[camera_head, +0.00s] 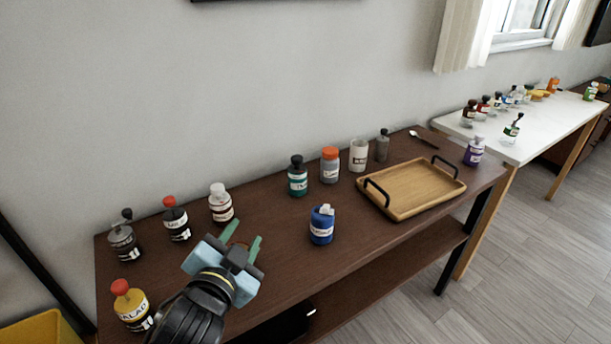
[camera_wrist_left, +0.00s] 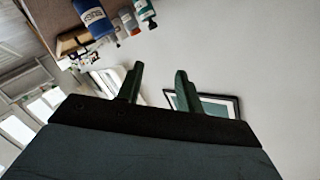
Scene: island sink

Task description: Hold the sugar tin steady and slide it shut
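The sugar tin appears to be the blue tin (camera_head: 321,229) with a white label, standing upright on the brown table. A small white piece shows on its top, but I cannot tell how far the lid is open. My left gripper (camera_head: 243,241) is to the left of the tin, apart from it, with its green fingers spread and nothing between them. In the left wrist view the fingers (camera_wrist_left: 158,85) are also apart, and the blue tin (camera_wrist_left: 94,19) shows at the upper left. My right gripper is not in view.
A wooden tray (camera_head: 408,190) with black handles is to the right of the tin. Behind stand a green bottle (camera_head: 298,179), an orange-capped jar (camera_head: 330,168) and a white container (camera_head: 358,156). Several bottles, including a yellow one (camera_head: 131,307), are at the left. The tabletop around the tin is clear.

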